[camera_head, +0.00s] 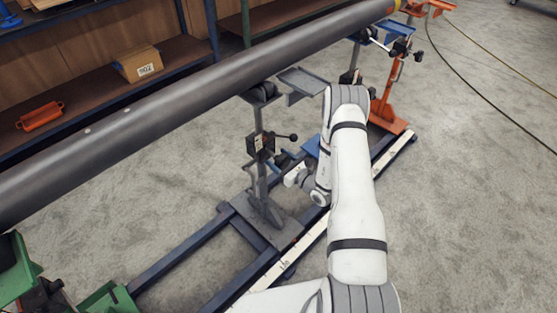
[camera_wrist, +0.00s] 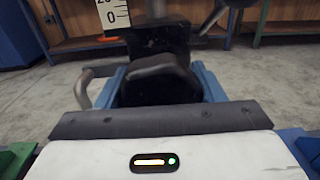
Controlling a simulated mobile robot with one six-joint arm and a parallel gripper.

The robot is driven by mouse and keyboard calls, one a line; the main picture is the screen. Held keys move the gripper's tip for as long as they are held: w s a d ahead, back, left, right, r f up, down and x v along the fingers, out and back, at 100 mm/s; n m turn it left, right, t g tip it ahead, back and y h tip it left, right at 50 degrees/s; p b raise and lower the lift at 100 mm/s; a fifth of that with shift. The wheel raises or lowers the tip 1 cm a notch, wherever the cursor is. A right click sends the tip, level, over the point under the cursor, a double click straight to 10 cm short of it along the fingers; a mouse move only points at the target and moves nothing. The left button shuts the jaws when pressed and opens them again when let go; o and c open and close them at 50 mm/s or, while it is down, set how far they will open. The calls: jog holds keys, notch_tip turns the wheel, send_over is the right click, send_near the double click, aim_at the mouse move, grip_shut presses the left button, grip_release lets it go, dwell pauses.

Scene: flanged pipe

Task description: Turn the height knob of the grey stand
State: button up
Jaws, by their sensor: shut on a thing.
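The grey stand (camera_head: 262,185) stands upright under the long dark pipe, in the middle of the head view. Its dark clamp block (camera_head: 260,144) has a side lever with a black ball end (camera_head: 293,138). My gripper (camera_head: 284,160) reaches the stand from the right, at the block's height. Its blue fingers lie on both sides of the knob in the wrist view, shut on it. In the head view the gripper and wrist hide the knob.
The pipe (camera_head: 190,98) runs diagonally overhead. An orange stand (camera_head: 388,100) is behind my arm, and a dark blue base frame (camera_head: 180,247) lies on the floor. Shelves with a carton (camera_head: 137,64) are at the back left. Open concrete floor (camera_head: 470,190) lies to the right.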

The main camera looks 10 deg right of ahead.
jog(key=shift+a, duration=0.15)
jog(key=c, duration=0.3)
jog(key=shift+f+n+b, duration=0.1)
jog(key=shift+n+b, duration=0.2)
jog(key=shift+f+n+b, duration=0.1)
jog(key=shift+n+b, duration=0.8)
jog(key=n+b, duration=0.2)
jog(key=shift+n, duration=0.3)
jog(key=n+b, duration=0.6)
jog(key=b, duration=0.1)
jog(key=shift+f, duration=0.15)
jog(key=n+b, duration=0.6)
jog(key=b, duration=0.2)
jog(key=shift+s+f+n+b, duration=0.1)
jog(key=shift+f+n+b, duration=0.05)
jog(key=shift+n+b, duration=0.2)
jog(key=n+b, duration=0.2)
jog(key=b, duration=0.1)
jog(key=shift+b, duration=0.35)
jog(key=n+b, duration=0.2)
jog(key=shift+r+b, duration=0.2)
jog(key=shift+b, duration=0.1)
